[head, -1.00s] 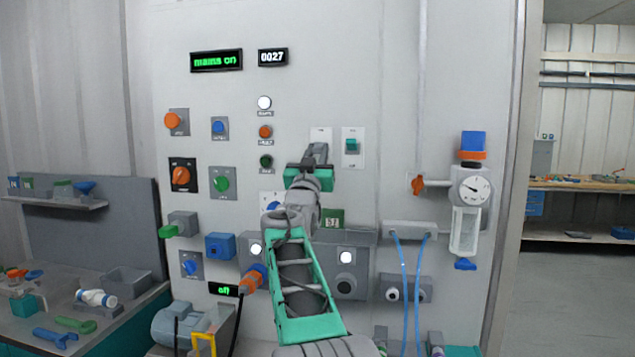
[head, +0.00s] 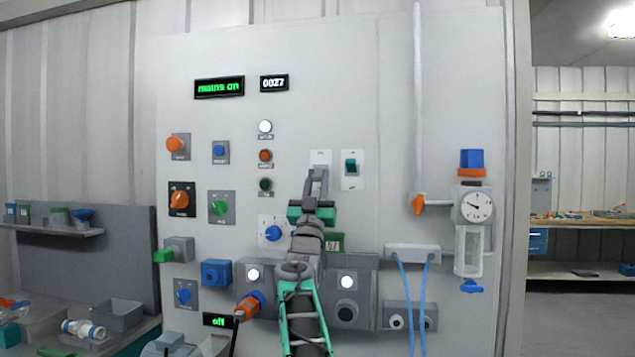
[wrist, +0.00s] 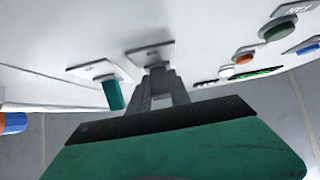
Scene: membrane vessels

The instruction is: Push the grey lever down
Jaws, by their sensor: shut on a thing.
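The grey lever (wrist: 157,72) sits on a pale plate on the wall panel. My gripper (head: 317,180) is shut on it, and the fingers cover most of it in both views. The plate (head: 320,157) shows above the fingertips in the head view. In the wrist view the grey fingers (wrist: 160,92) reach up to the plate, with the lever between their tips. I cannot tell the lever's exact angle.
A teal switch (head: 351,167) on its own plate is close to the right of the fingers. Lamps and knobs (head: 265,156) are to the left. A gauge (head: 475,206) and blue hoses (head: 404,290) are at the right.

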